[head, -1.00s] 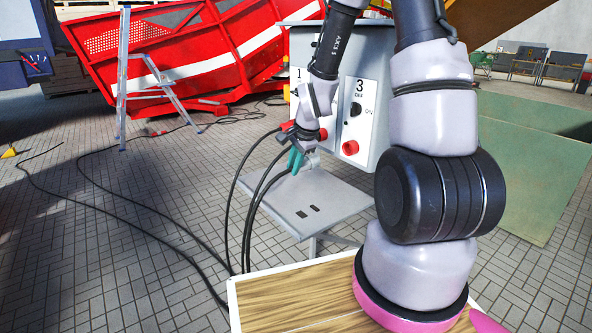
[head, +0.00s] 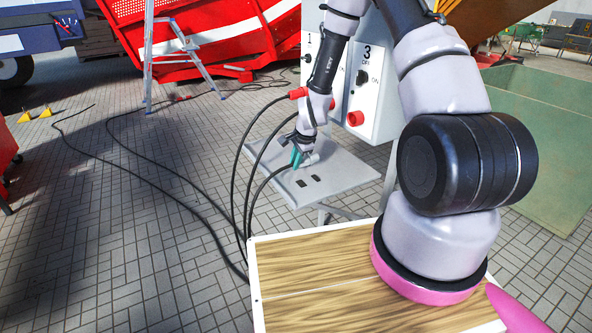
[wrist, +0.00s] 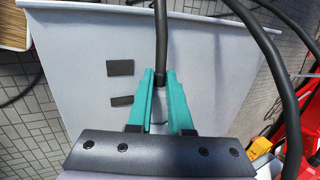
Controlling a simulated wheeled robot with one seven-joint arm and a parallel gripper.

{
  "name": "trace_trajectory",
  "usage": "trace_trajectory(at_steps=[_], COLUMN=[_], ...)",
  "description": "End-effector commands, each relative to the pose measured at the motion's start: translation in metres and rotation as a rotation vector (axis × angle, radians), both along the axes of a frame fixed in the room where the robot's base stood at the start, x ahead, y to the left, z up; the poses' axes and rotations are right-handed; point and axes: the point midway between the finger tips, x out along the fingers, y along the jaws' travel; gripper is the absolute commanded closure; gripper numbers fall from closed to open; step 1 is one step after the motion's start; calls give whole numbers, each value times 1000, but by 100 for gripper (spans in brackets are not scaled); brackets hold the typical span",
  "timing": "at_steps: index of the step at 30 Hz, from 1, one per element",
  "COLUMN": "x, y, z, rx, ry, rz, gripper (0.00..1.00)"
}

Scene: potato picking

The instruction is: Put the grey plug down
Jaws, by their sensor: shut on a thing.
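My gripper (head: 296,159) is shut on the grey plug (head: 309,158), just over the grey shelf (head: 345,174) below the control box. In the wrist view the teal fingers (wrist: 163,86) close around the plug (wrist: 159,103), and its black cable (wrist: 161,45) runs away between the fingertips. Much of the plug is hidden by the fingers. I cannot tell whether it touches the shelf. Two dark rectangular marks on the shelf lie beside the gripper in the wrist view.
The control box (head: 385,80) with numbered switches and red sockets (head: 355,118) rises behind the shelf. Black cables (head: 247,180) hang from it to the brick floor. A wooden board (head: 310,290) lies in front. A ladder (head: 149,60) and red machine stand behind.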

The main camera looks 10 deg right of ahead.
Motion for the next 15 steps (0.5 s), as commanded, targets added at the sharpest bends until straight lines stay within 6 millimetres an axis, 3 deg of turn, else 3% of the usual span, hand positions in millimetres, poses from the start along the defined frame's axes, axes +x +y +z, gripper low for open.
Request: trace_trajectory(at_steps=[6,15], x=[-1,0], y=[0,0], z=[-32,-35], rx=[0,0], ry=[2,0], rz=[0,1], gripper=[100,100])
